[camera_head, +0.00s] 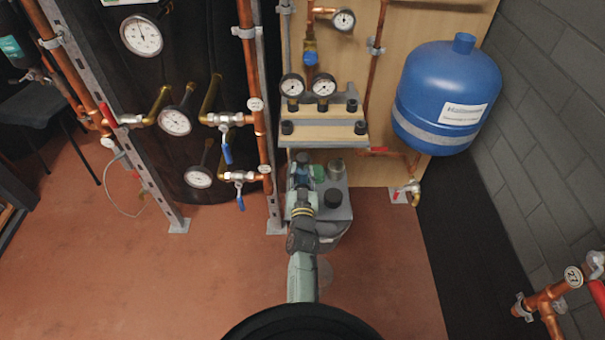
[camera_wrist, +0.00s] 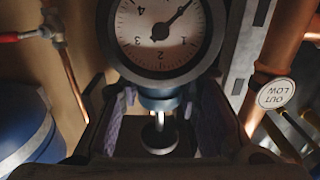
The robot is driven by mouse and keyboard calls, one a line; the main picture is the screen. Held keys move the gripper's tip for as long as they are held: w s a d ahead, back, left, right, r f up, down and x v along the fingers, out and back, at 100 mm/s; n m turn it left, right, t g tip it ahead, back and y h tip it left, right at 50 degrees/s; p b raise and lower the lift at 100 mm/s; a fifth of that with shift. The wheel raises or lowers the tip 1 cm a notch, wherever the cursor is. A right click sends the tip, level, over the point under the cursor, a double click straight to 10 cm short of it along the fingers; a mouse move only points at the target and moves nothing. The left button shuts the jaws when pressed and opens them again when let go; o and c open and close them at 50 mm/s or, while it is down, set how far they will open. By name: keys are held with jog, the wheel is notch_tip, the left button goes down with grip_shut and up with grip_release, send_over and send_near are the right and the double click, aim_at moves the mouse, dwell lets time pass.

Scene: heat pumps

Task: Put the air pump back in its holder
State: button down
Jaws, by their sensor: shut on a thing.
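In the wrist view, a round gauge (camera_wrist: 160,30) with a pale dial and dark rim has a blue-grey fitting and a metal stem. I take it to be part of the air pump. My gripper (camera_wrist: 160,115) is shut on the fitting, one dark finger on each side. In the head view, my gripper (camera_head: 303,168) is just below the wooden shelf (camera_head: 325,112), in front of a grey container (camera_head: 336,212). The held part is mostly hidden there. Two gauges (camera_head: 292,86) and (camera_head: 323,86) stand on the shelf. I cannot tell which part is the holder.
A blue tank (camera_head: 440,92) hangs at the right, with a red-handled valve (camera_head: 374,151) below. It also shows in the wrist view (camera_wrist: 25,120). Copper pipes and blue-handled valves (camera_head: 227,150) stand at the left. The red floor (camera_head: 380,275) is clear at the right.

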jog(key=shift+f, duration=0.1)
dwell(0.3)
jog(key=c, duration=1.1)
grip_release()
jog(key=shift+f, duration=0.1)
jog(key=shift+f, duration=0.1)
jog(key=shift+s, duration=0.15)
